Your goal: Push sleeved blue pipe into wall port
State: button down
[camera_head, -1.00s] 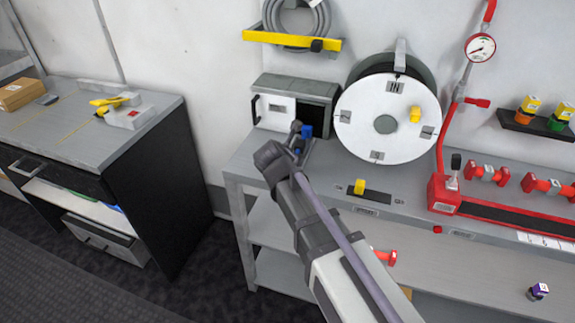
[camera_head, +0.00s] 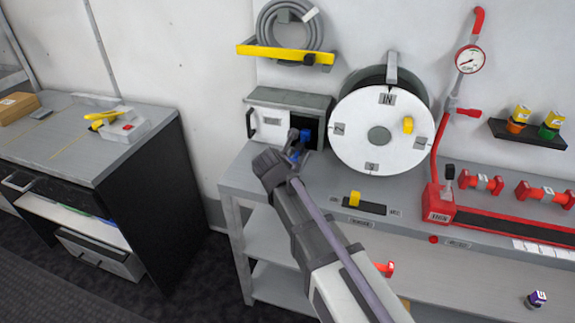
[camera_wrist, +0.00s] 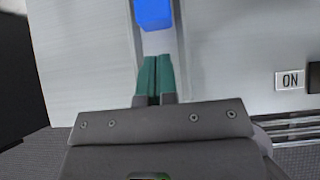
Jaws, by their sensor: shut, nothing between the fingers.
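The blue pipe (camera_head: 305,135) shows as a short bright-blue piece at the grey box's dark opening (camera_head: 316,122). In the wrist view its blue end (camera_wrist: 153,14) lies in a pale grey channel, just ahead of my fingertips with a small gap. My gripper (camera_wrist: 153,80) has its two green fingers together, empty and lined up with the blue end. In the head view my gripper (camera_head: 294,148) is small and partly hidden by my own wrist. I cannot make out a sleeve. I cannot tell how far the pipe is inside any port.
A white reel disc (camera_head: 355,148) stands close to the right of the box. A yellow-knobbed slider (camera_head: 355,198) is on the bench (camera_head: 235,180) in front. A yellow hose bracket (camera_head: 285,55) is above. A black-sided cabinet (camera_head: 150,185) stands left, across a floor gap.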

jog(key=p+v, duration=0.7)
jog(key=v, duration=0.3)
jog(key=shift+s, duration=0.15)
